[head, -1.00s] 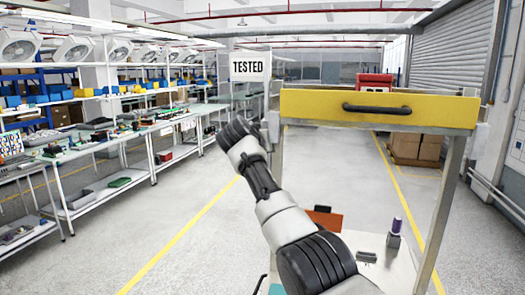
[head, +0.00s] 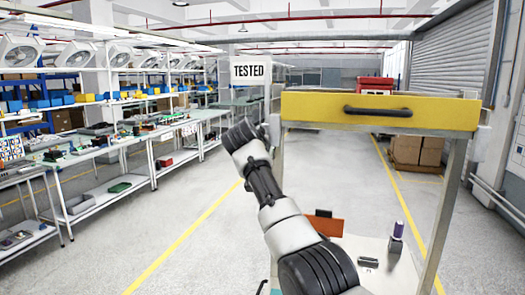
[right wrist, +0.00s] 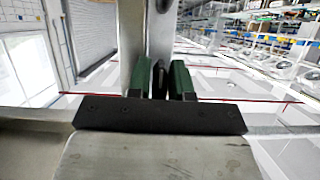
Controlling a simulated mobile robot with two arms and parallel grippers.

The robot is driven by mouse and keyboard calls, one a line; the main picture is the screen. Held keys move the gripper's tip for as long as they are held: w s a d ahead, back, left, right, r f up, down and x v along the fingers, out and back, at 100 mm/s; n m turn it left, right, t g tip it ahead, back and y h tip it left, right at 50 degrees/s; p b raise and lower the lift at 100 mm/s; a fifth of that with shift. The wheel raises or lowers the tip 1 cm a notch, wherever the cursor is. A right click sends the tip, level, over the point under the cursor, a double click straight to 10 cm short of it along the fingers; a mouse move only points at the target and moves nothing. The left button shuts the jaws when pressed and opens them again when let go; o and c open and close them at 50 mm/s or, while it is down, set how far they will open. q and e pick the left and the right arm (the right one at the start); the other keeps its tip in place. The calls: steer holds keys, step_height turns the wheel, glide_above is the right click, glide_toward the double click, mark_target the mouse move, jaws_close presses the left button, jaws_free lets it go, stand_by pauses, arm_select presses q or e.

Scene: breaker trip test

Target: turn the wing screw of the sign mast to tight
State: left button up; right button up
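The white TESTED sign (head: 250,71) stands at the top of a pale mast beside the cart's yellow front. My right arm reaches up to the mast, and its wrist hides the gripper and the wing screw in the head view. In the right wrist view, the two green fingers of my right gripper (right wrist: 160,82) stand on either side of the dark wing screw (right wrist: 159,79), in front of the pale mast. Narrow gaps seem to show between the fingers and the screw. The screw's tightness cannot be read. My left gripper is out of view.
The yellow drawer front (head: 440,111) with a dark handle (head: 378,111) is right of the mast. A lower shelf below it holds an orange piece (head: 323,225) and a purple-topped item (head: 398,230). Workbenches (head: 100,150) line the left; cartons (head: 417,152) stand at the right.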

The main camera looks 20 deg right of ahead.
steer(key=o, duration=0.3)
steer(key=shift+s+a+b, duration=0.25)
steer(key=shift+b, duration=0.15)
steer(key=b+v, duration=0.4)
steer(key=v, duration=0.6)
steer(key=shift+r+b, duration=0.15)
steer(key=shift+b, duration=0.25)
